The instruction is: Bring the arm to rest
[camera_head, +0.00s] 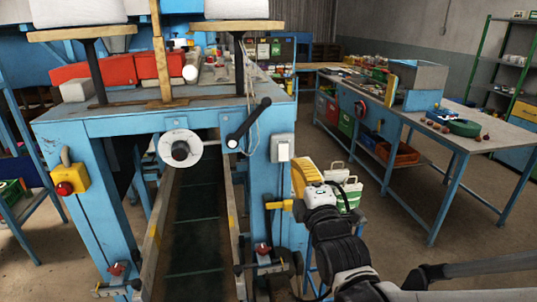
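My arm (340,250) reaches up from the bottom right, its black and white far end (319,196) just right of the blue machine frame. I cannot make out the fingers of my gripper, so I cannot tell whether it is open or shut or holds anything. A yellow ribbed thing (305,175) shows right behind the arm's end; I cannot tell whether they touch. White and green bags with handles (351,190) stand just beyond the arm, partly hidden by it.
The blue machine frame (110,128) fills the left, with a dial (180,149), a black crank (248,122) and a yellow lever (279,205) sticking out near my arm. A blue workbench (462,138) with parts on it stands at right. Grey floor between them is clear.

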